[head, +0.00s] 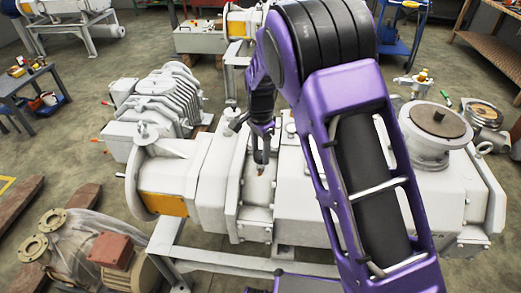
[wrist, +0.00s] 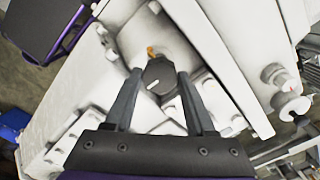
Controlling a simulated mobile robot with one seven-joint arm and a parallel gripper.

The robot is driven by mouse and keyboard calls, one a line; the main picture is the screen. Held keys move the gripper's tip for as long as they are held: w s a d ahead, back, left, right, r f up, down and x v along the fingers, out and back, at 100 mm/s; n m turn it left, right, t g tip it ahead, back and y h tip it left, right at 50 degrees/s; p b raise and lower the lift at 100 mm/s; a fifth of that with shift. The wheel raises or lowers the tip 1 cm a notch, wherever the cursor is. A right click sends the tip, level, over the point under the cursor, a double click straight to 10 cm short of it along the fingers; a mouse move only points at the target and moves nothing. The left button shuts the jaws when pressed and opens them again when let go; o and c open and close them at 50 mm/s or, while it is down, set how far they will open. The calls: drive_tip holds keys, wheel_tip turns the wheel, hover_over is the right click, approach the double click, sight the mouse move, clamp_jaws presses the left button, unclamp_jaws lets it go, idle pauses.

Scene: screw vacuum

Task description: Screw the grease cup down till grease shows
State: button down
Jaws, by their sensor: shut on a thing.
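The grease cup (wrist: 158,79) is a dark round cap with a white mark, seated on the white vacuum pump in the wrist view. My gripper (wrist: 160,73) is shut on it, one finger on each side. A small orange-yellow bit (wrist: 151,51) shows at the cap's far edge; I cannot tell if it is grease or a brass fitting. In the head view my gripper (head: 261,158) points down onto the top of the pump (head: 209,180), left of my purple arm. The cup itself is mostly hidden there.
Bolted flanges and raised housings surround the cup closely. White fittings (wrist: 288,90) stick out at the right in the wrist view. A round flanged port (head: 437,120) stands on the pump's right end. A motor with a red box (head: 112,250) lies at the front left.

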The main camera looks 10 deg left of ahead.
sight(260, 154)
drive_tip(key=shift+m, duration=0.4)
drive_tip(key=shift+c, duration=1.1)
unclamp_jaws()
drive_tip(key=shift+r, duration=0.1)
wheel_tip(260, 154, up, 17)
drive_tip(key=shift+r, duration=0.2)
